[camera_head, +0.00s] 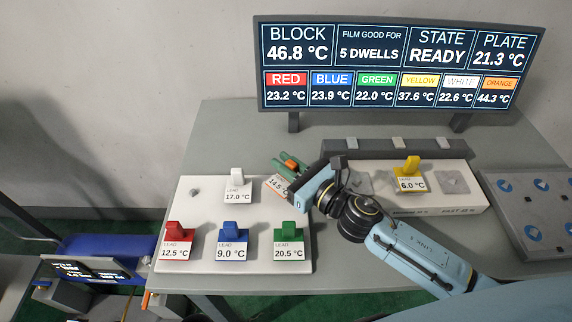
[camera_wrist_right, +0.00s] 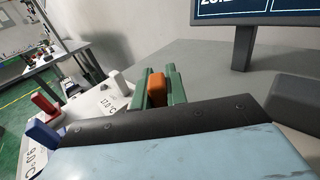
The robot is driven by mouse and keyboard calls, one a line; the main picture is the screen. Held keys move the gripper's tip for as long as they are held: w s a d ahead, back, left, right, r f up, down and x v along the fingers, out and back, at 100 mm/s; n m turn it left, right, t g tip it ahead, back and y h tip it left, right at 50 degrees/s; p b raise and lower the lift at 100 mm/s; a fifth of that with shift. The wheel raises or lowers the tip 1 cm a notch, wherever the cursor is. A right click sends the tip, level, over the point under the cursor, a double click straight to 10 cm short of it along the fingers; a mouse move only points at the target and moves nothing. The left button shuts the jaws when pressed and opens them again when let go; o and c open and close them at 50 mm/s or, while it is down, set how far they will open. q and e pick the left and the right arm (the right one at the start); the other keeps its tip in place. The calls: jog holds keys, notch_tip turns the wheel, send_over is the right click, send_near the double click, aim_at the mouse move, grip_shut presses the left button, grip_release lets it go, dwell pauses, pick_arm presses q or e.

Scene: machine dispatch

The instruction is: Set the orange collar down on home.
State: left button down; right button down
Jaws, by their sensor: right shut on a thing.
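The orange collar (camera_head: 289,163) is between the green fingers of my right gripper (camera_head: 286,168), with a white label reading 14.5 °C below it. The right wrist view also shows the orange collar (camera_wrist_right: 156,88) between the green fingers of my right gripper (camera_wrist_right: 158,90). The gripper is over the back right corner of a white board (camera_head: 205,262). Whether the collar touches the board is unclear. White (camera_head: 237,178), red (camera_head: 176,232), blue (camera_head: 231,231) and green (camera_head: 289,233) collars stand on this board. No place is marked home that I can read. My left gripper is not in view.
A yellow collar (camera_head: 412,166) stands on a long pale block (camera_head: 450,205) marked FAST at right. A dark grey panel with blue marks (camera_head: 540,245) lies farther right. A display screen (camera_head: 400,70) stands at the back. Grey tabletop (camera_head: 245,130) is bare behind the board.

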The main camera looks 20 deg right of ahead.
jog(key=shift+f+b, duration=0.6)
jog(key=c, duration=1.4)
grip_release()
jog(key=shift+r, duration=0.15)
jog(key=shift+r+p, duration=0.25)
jog(key=shift+p, duration=0.15)
jog(key=shift+r+p, duration=0.45)
jog(key=shift+r, duration=0.05)
jog(key=b+v, duration=0.1)
jog(key=v, duration=0.2)
jog(key=b+v, duration=0.1)
jog(key=v, duration=0.3)
jog(key=b+v, duration=0.1)
jog(key=v, duration=0.3)
jog(key=shift+f, duration=0.25)
jog(key=shift+s+d+r, duration=0.1)
jog(key=shift+s+d, duration=0.1)
jog(key=shift+s, duration=0.25)
